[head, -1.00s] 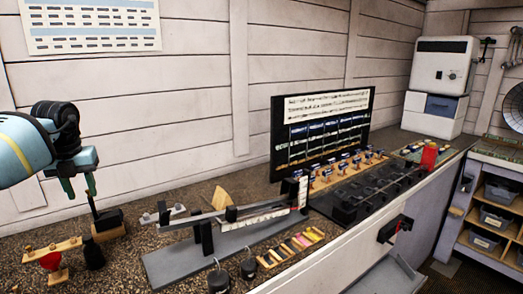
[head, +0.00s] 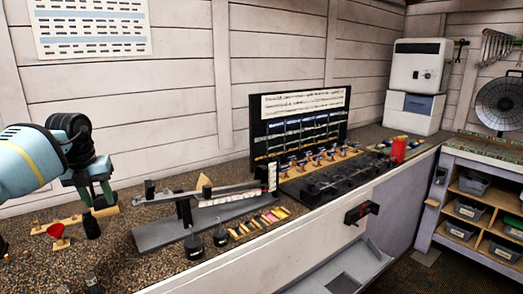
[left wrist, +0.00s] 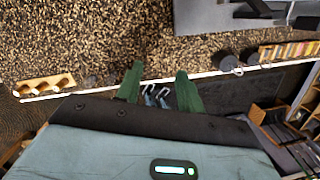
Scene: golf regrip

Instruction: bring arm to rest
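My left gripper (head: 97,197) is at the left of the head view, above the dark speckled bench top (head: 100,262). Its green fingers point down and stand apart with a gap between them. They also show in the left wrist view (left wrist: 160,85), with nothing held; metal hooks (left wrist: 158,97) appear beyond the gap. My right gripper is not in view.
A grey-based balance rig (head: 160,235) stands right of the gripper, with black weights (head: 194,247) in front. A black display board (head: 300,130) stands behind.

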